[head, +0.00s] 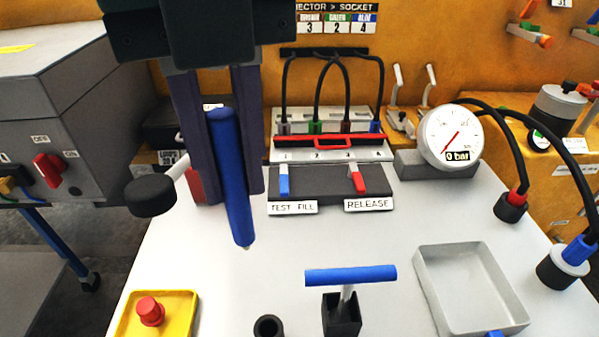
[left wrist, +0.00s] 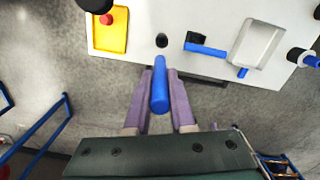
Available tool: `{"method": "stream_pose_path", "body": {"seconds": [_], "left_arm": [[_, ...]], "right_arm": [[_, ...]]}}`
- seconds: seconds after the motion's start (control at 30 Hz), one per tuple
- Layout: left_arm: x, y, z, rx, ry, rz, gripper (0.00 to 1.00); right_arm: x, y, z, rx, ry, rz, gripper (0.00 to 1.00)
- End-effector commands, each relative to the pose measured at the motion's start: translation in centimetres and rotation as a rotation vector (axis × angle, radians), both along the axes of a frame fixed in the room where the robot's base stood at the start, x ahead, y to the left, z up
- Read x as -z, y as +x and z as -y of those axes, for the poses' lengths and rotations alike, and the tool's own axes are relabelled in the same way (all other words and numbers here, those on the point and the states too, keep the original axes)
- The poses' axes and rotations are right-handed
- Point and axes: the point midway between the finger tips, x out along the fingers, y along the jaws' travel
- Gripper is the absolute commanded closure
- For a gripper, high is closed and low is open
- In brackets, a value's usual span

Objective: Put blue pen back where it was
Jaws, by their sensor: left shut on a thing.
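The blue pen (head: 232,180) is held between the two fingers of my left gripper (head: 228,192), upright with a slight tilt and its tip pointing down. The tip is above the white table, apart from it. In the left wrist view the pen (left wrist: 160,92) lies between the purple-grey fingers of the gripper (left wrist: 161,78). A small black round holder with a dark opening (head: 268,326) stands at the table's front edge, and it also shows in the left wrist view (left wrist: 162,40). It looks empty. My right gripper is not in view.
A blue T-handle on a black block (head: 343,318) stands right of the holder, with a grey tray (head: 428,302) further right. A yellow box with a red button (head: 185,312) is front left. Behind stand the lever panel (head: 330,184) and gauge (head: 450,136).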

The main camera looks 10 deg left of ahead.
Motion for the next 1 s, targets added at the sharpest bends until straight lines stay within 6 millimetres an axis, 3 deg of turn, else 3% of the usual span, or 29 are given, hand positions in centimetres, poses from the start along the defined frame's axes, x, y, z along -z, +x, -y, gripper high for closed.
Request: {"method": "stream_pose_path", "body": {"seconds": [0.03, 0.23, 0.37, 0.73, 1.0], "left_arm": [[1.2, -0.2, 0.3, 0.085, -0.005, -0.004, 1.00], [2.6, -0.5, 0.8, 0.275, -0.010, -0.007, 1.00], [4.9, -0.6, 0.8, 0.292, -0.009, -0.013, 1.00], [15.5, -0.6, 0.8, 0.290, -0.008, -0.012, 1.00], [18.8, -0.5, 0.8, 0.291, -0.009, -0.007, 1.00]], "right_arm": [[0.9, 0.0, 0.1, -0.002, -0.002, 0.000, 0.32], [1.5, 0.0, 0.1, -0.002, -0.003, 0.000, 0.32], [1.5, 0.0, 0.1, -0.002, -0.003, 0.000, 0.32], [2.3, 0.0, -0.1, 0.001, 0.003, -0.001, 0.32], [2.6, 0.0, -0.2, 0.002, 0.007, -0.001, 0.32]]}}
